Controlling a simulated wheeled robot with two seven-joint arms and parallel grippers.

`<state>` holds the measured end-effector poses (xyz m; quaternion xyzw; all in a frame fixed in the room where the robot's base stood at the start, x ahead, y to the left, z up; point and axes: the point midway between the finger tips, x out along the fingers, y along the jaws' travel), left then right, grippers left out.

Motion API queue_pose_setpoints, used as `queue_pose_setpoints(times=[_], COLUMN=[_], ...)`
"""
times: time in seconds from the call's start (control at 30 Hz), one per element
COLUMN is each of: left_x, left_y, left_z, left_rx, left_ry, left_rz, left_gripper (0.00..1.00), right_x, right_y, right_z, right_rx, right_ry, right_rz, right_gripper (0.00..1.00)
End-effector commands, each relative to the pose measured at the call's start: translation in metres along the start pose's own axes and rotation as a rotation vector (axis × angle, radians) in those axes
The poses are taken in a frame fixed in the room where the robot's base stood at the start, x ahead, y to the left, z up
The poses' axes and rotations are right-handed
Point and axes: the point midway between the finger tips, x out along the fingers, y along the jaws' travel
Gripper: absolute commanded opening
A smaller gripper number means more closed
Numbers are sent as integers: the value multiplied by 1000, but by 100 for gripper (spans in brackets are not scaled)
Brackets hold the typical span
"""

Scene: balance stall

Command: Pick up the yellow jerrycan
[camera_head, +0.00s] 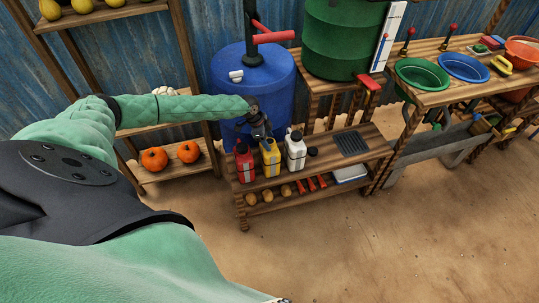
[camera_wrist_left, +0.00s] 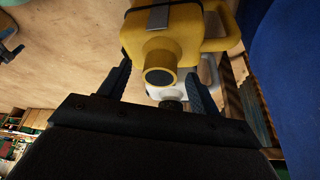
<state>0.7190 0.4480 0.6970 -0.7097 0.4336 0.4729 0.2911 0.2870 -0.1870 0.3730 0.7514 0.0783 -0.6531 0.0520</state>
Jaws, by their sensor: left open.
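The yellow jerrycan (camera_head: 271,160) stands upright on the top of a low wooden bench, between a red jerrycan (camera_head: 244,164) and a white jerrycan (camera_head: 296,152). My left gripper (camera_head: 262,136) is just above and beside its top. In the left wrist view the yellow jerrycan (camera_wrist_left: 172,28) fills the top middle, its round dark-mouthed spout pointing at the camera. The open fingers of my left gripper (camera_wrist_left: 158,80) stand on either side of the spout. I cannot tell whether they touch it. A white can with a dark cap (camera_wrist_left: 172,105) shows behind. My right gripper is not in view.
The bench (camera_head: 345,170) has a dark grate at its right. A blue barrel (camera_head: 225,95) stands close behind the jerrycans, with a green barrel (camera_head: 340,40) to its right. Pumpkins (camera_head: 154,159) sit on a shelf at left. The sandy floor in front is clear.

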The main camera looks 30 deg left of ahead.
Motion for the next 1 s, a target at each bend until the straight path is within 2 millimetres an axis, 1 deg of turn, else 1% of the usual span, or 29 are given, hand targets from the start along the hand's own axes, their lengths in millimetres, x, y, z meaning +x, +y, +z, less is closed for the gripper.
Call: queue_pose_setpoints(times=[0.1,0.2,0.47,0.5,0.57,0.7,0.77,0.8,1.0], left_x=[11,16,18,18,18,18,18,18,17], left_y=[1,1,1,1,1,1,1,1,1], left_z=[0,0,0,0,0,0,0,0,0], left_rx=[0,0,0,0,0,0,0,0,0], left_ry=[-1,-1,0,0,0,0,0,0,0], left_rz=[2,2,1,1,1,2,2,2,1], left_gripper=[63,63,63,55,44,16,4,0,0], right_x=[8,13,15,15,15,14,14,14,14], right_y=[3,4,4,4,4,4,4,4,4], right_z=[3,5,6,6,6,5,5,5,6], right_rx=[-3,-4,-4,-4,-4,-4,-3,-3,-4], right_ry=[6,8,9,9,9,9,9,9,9], right_rz=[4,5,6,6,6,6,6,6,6], right_gripper=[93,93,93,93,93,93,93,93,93])
